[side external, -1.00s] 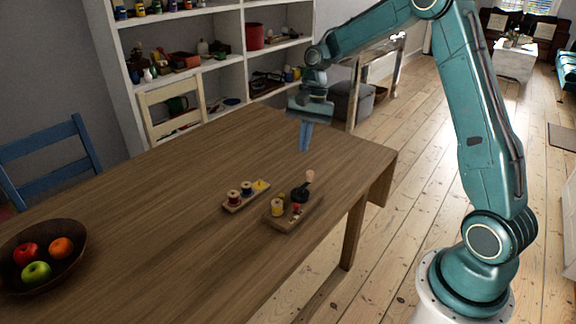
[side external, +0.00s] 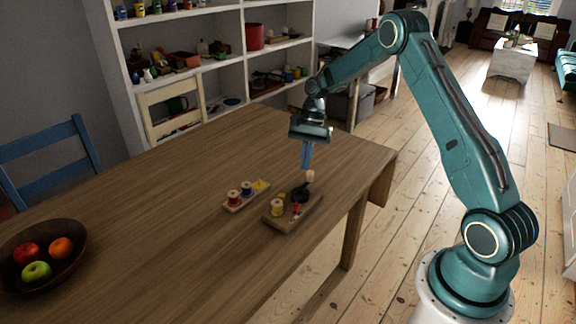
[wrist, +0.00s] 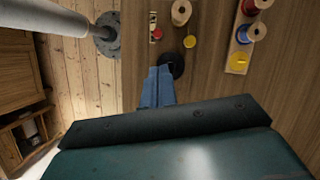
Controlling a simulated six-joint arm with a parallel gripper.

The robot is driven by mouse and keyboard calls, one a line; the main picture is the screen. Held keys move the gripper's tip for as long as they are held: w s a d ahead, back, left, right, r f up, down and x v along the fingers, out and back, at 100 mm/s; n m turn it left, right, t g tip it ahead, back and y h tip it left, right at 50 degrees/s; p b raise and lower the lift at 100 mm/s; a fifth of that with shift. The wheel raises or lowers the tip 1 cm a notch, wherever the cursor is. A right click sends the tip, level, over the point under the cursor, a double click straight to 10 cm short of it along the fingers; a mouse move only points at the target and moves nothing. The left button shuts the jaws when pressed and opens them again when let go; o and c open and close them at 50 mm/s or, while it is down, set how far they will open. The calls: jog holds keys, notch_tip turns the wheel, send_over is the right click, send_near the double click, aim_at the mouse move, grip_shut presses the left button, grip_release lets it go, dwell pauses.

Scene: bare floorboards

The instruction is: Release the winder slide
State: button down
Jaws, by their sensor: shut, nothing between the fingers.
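The winder (side external: 285,221) is a small wooden board on the table. It carries a yellow spool (side external: 277,208), a black round part (side external: 299,195) with a pale wooden knob (side external: 310,176), and a small red piece (side external: 297,208) that may be the slide. In the wrist view the red piece (wrist: 157,34) sits left of the pale spool (wrist: 181,12), and the black part (wrist: 177,66) is partly hidden by my fingers. My gripper (side external: 305,168) is shut and empty, its blue fingers pointing down just above the knob and black part. I cannot tell if they touch.
A wooden rack (side external: 238,204) with red, blue and yellow spools lies left of the winder. A bowl (side external: 72,262) of fruit stands at the table's left end. Chairs (side external: 58,158) and a shelf (side external: 236,72) stand behind. Much of the table (side external: 150,215) is bare.

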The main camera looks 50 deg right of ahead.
aim_at(300, 193)
jog(key=shift+x, duration=5.05)
jog(key=shift+a, duration=0.1)
jog(key=shift+s+a+r, duration=0.1)
jog(key=shift+a, duration=1.65)
jog(key=v, duration=1)
jog(key=shift+d, duration=0.1)
